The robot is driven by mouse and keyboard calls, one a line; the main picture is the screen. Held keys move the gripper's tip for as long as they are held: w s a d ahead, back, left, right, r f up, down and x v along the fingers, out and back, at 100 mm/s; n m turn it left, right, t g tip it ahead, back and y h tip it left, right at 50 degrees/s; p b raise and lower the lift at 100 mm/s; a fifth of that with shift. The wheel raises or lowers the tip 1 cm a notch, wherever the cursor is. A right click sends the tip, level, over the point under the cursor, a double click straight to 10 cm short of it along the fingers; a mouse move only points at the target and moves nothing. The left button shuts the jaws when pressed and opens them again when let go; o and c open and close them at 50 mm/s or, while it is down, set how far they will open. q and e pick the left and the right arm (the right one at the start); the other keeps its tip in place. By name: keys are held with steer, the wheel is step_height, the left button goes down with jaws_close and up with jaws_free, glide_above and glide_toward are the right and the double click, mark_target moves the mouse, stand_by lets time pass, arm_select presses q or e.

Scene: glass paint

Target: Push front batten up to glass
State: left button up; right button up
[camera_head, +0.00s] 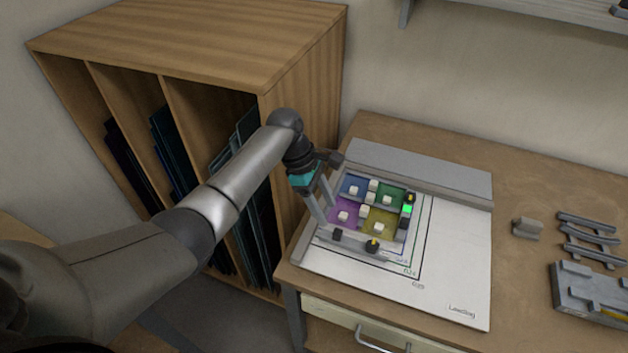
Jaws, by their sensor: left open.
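The coloured glass panes, blue, green, purple and yellow, lie together on the white board; the yellow pane (384,217) is at the front right. Small white blocks (364,211) stand on and between the panes. The grey front batten (350,240) lies along the near side of the glass, with dark knobs on it. I cannot tell whether it touches the glass. My left gripper (325,208) points down at the left side of the panes, open, its fingers close to the batten's left end. The right gripper is not in view.
The white board (455,262) has printed outlines and a grey rail (420,172) along its back. A small grey block (527,228), several grey bars (590,240) and a grey fixture (592,293) lie on the table at right. A wooden rack (305,85) stands close at left.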

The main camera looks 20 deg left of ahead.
arm_select(q)
steer(key=v, duration=0.7)
steer(key=shift+r, duration=0.1)
